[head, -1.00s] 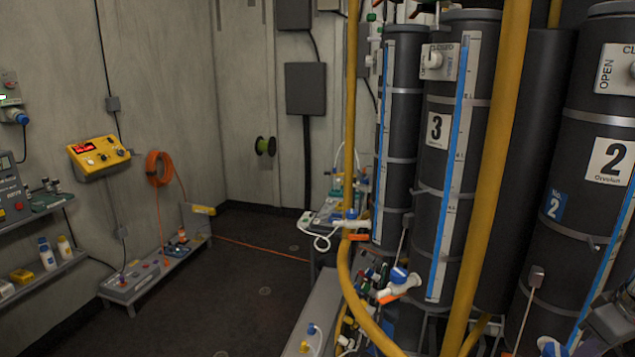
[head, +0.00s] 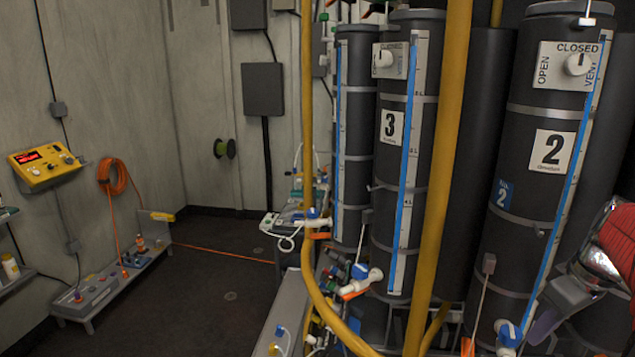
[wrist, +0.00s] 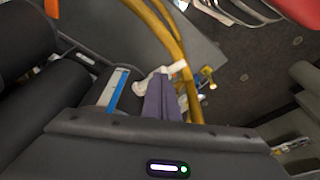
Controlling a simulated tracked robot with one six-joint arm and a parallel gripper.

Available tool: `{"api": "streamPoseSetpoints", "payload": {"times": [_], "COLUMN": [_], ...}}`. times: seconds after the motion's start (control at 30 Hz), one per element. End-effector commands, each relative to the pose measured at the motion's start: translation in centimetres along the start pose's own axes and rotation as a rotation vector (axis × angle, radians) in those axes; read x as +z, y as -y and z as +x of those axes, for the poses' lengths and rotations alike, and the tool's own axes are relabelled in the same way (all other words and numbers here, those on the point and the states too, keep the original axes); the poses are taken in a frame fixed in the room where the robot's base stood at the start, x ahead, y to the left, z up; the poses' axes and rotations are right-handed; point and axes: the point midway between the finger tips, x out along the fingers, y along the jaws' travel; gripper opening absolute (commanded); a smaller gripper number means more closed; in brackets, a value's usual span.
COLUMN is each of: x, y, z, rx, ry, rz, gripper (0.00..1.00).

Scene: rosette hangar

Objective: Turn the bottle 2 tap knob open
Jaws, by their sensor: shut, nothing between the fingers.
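Bottle 2 (head: 515,200) is the tall dark cylinder on the right, with a white label 2. A white knob (head: 578,64) sits on its upper plate, marked OPEN, CLOSED and VENT; its small dark mark points up toward CLOSED. A white tap with a blue knob (head: 508,334) is at its lower end. My gripper (head: 540,328) is low at the right, just right of this lower tap, fingers pointing down-left. In the wrist view its purple fingers (wrist: 163,98) are together and empty. A white tap part (wrist: 143,85) shows beside their tips; which tap cannot be told.
Bottle 3 (head: 402,190) stands left of bottle 2, with its own blue and white tap (head: 362,281). A thick yellow pipe (head: 442,170) runs upright between them. A grey bench (head: 283,312) stands in front of the bottles. The floor (head: 190,290) at left is open.

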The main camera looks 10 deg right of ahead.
Motion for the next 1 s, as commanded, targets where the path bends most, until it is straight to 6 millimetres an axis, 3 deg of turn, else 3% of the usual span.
{"api": "streamPoseSetpoints", "payload": {"times": [0.43,0.83,1.0], "x": [-0.9,-0.9,-1.0], "y": [0.0,0.0,-0.5], "z": [-3.5,-3.6,-3.5], "rx": [0.001,0.001,0.02], "ry": [0.0,0.0,-0.005], "rz": [-0.001,0.014,0.119], "gripper": [0.0,0.0,0.0]}}
